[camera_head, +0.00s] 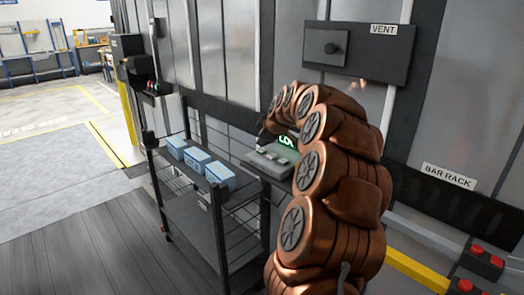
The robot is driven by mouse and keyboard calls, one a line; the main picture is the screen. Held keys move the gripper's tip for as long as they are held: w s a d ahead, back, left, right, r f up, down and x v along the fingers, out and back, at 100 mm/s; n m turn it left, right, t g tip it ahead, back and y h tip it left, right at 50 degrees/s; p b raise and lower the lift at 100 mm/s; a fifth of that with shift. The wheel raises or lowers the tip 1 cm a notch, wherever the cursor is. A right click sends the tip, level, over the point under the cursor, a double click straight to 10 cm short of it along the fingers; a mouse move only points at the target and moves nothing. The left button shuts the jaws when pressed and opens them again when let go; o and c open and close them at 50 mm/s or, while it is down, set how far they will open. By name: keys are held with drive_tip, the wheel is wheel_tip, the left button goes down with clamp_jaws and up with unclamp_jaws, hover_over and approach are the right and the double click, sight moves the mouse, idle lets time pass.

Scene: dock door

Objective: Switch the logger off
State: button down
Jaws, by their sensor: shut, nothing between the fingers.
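The logger appears to be a grey, slope-fronted box (262,163) at the right end of the cart's top. Its small dark screen (287,141) shows green lettering, partly covered by my copper-coloured arm. Light keys or switches show on its front face, too small to read their state. My gripper (262,139) is the small dark tip at the end of my arm. It is shut and empty, just above or behind the logger's left part. I cannot tell whether it touches. My arm hides the logger's right side.
A dark wire cart (213,208) carries several blue boxes (196,159) left of the logger. Behind is a metal wall with a panel (398,50) labelled VENT and a BAR RACK label (448,176). Red buttons (477,249) sit lower right. Floor is open at left.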

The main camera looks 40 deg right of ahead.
sight(262, 150)
drive_tip(key=shift+f, duration=0.15)
drive_tip(key=shift+f+b, duration=0.3)
drive_tip(key=shift+b, duration=0.25)
drive_tip(key=shift+f+b, duration=0.5)
idle(0.6)
drive_tip(key=shift+r, duration=0.1)
idle(0.4)
drive_tip(key=shift+r, duration=0.85)
drive_tip(key=shift+r+p, duration=0.4)
drive_tip(key=shift+r, duration=2.2)
